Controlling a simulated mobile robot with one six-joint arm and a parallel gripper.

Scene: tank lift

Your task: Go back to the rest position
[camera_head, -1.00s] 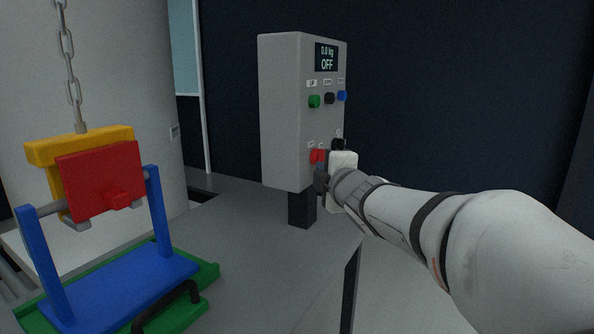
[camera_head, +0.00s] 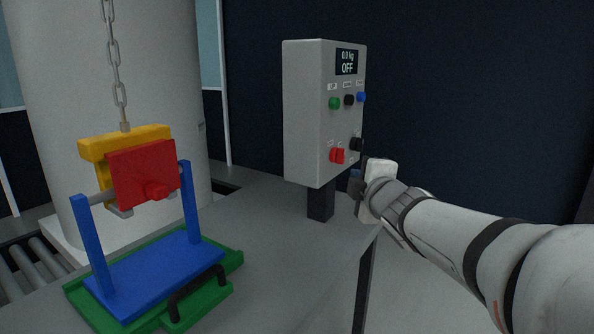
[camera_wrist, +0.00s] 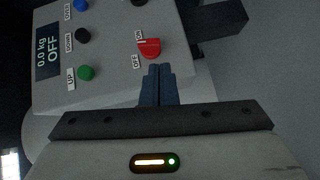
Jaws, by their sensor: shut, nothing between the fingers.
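My gripper (camera_head: 358,184) is shut and empty, just to the right of and below the grey control box (camera_head: 303,115) in the head view. In the wrist view its closed blue-grey fingers (camera_wrist: 158,86) point toward the red rotary switch (camera_wrist: 149,48), labelled ON and OFF. The fingertips appear close to the switch; in the head view a gap shows between the gripper and the red switch (camera_head: 337,156). The box's display (camera_head: 347,62) reads 0.0 kg and OFF. Green (camera_head: 334,103), black (camera_head: 349,100) and blue (camera_head: 361,97) buttons sit below it.
A grey table (camera_head: 275,240) spreads between this and the box. A roller conveyor (camera_head: 30,268) lies at the left.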

